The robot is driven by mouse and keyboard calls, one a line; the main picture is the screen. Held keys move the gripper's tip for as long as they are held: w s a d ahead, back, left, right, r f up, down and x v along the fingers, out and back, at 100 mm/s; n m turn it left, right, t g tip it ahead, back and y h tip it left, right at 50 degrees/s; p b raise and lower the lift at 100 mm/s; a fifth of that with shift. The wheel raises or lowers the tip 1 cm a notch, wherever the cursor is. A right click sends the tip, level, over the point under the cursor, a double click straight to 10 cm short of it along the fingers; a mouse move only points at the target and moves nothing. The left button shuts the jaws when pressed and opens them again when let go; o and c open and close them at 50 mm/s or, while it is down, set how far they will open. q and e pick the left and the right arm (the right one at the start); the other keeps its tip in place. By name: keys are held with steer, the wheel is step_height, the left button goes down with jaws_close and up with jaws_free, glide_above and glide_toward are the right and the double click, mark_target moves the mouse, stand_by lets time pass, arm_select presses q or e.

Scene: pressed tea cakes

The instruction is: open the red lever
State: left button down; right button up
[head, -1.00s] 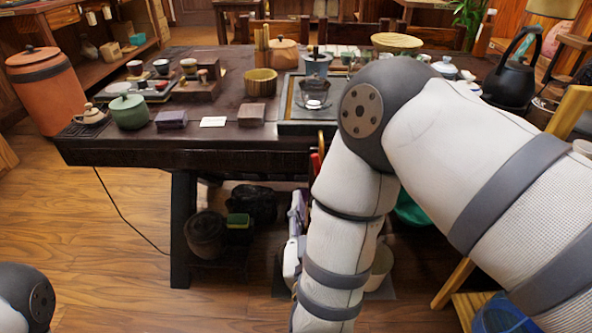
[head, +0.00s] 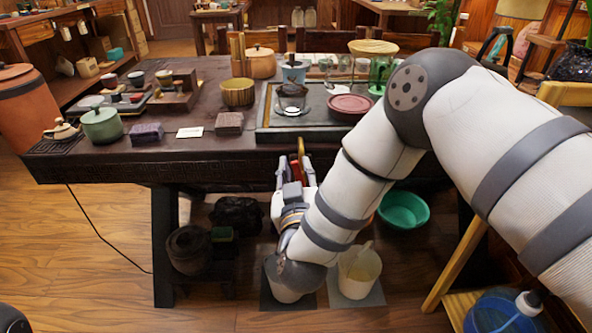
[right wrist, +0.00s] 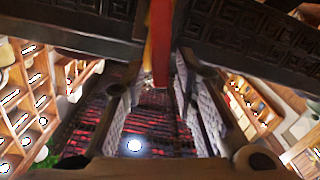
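The red lever (head: 296,171) hangs below the front edge of the tea table, mostly hidden by my right gripper in the head view. In the right wrist view it is an upright red strip (right wrist: 160,50) with a yellowish edge, below the dark carved table edge. My right gripper (head: 294,170) is under the table edge, pointing up at the lever. In the right wrist view its two fingers (right wrist: 158,82) stand apart, with the lever's lower end between or just beyond their tips; I cannot tell whether they touch it. My left gripper is out of view.
The dark table (head: 350,150) bears a tea tray, a green pot (head: 102,125) and several cups. Below it are a green basin (head: 403,210), a white bucket (head: 359,271) and a dark jar (head: 188,249). A yellow wooden frame (head: 455,262) stands at the right.

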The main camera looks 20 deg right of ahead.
jaws_close()
steer(key=shift+s+d+r+m+p, duration=0.15)
steer(key=shift+d+r+m+p, duration=0.2)
steer(key=shift+m+p, duration=0.45)
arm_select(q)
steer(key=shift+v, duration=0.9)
arm_select(e)
steer(key=shift+s+d+f+m, duration=0.1)
steer(key=shift+d+f+m, duration=0.2)
steer(key=shift+m, duration=0.4)
steer(key=shift+o, duration=2.2)
jaws_free()
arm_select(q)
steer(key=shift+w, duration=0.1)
